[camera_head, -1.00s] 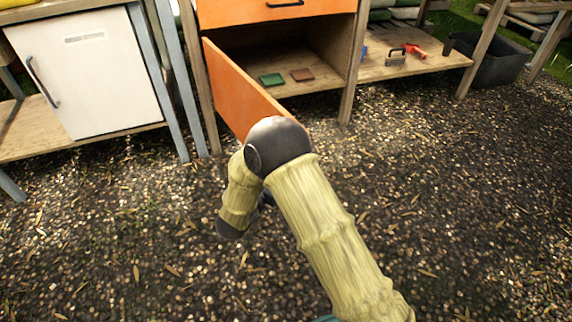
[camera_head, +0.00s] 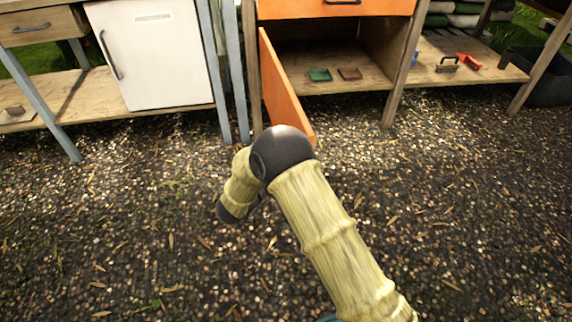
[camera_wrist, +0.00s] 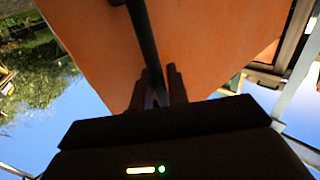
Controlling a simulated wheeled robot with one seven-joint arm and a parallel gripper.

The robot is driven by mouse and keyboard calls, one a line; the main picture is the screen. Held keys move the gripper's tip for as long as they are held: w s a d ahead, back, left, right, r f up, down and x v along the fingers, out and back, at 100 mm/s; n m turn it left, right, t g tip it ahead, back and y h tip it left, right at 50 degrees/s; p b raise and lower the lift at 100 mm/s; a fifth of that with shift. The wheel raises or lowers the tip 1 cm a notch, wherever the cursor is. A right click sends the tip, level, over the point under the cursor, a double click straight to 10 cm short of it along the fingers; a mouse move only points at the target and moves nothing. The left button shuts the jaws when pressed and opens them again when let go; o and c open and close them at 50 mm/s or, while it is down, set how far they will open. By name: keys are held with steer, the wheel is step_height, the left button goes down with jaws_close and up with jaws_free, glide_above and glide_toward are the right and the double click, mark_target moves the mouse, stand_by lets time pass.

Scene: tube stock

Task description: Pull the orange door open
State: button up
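The orange door (camera_head: 283,92) stands wide open, hinged at the left side of its cabinet and swung out towards me. Its face fills much of the wrist view (camera_wrist: 205,45), with its dark bar handle (camera_wrist: 143,35) running down between my fingers. My gripper (camera_wrist: 160,72) has one finger on each side of the handle, close against it, and looks shut on it. In the head view my gripper is hidden behind my arm, and so is the handle.
Inside the open compartment lie a green block (camera_head: 320,74) and a brown block (camera_head: 350,73). An orange drawer (camera_head: 335,8) is above. A white door (camera_head: 152,55) stands left, beyond grey-blue legs. A black bin (camera_head: 545,75) is at right. The gravel in front is clear.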

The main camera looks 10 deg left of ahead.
steer(key=shift+o, duration=1.1)
steer(key=shift+w, duration=0.1)
steer(key=p+v, duration=0.5)
steer(key=v, duration=1.2)
steer(key=shift+p, duration=0.35)
